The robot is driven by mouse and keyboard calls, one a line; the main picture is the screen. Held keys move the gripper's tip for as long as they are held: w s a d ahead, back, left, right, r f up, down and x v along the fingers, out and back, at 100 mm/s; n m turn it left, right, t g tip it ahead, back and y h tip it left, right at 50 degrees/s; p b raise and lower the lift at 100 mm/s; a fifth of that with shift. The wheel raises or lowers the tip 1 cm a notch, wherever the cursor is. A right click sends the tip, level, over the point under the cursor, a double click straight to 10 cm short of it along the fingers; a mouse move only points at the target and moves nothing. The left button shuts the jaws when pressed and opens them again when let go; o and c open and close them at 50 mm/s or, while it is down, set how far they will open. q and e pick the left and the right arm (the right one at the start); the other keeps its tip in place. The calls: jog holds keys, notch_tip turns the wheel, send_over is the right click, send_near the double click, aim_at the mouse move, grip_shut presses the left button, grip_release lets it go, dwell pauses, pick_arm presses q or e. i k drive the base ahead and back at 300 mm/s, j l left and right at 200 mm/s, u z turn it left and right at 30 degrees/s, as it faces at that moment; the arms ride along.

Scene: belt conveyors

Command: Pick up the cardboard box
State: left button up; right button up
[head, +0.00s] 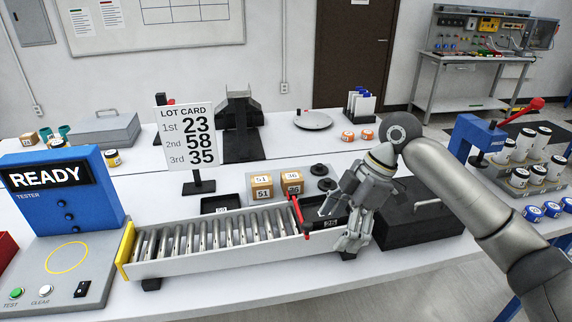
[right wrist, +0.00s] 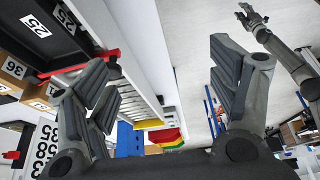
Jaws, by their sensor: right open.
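Two small cardboard boxes stand side by side behind the roller conveyor in the head view: one marked 51 (head: 262,187) and one marked 36 (head: 292,183). Boxes also show at the left edge of the right wrist view (right wrist: 12,66). My right gripper (head: 338,225) is over the right end of the conveyor, to the right of the boxes and apart from them. Its fingers are spread with nothing between them, as the right wrist view (right wrist: 163,68) also shows. My left gripper is outside the head view; it appears small at the top of the right wrist view (right wrist: 252,18), fingers apart.
The roller conveyor (head: 140,272) has a red bar (head: 300,217) near its right end. A lot card (head: 188,135) reading 23, 58, 35 stands behind it. A blue tester (head: 62,195) showing READY is at left. A black case (head: 415,215) lies right of my gripper.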

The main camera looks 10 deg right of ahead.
aim_at(292, 180)
jog(key=i, duration=1.05)
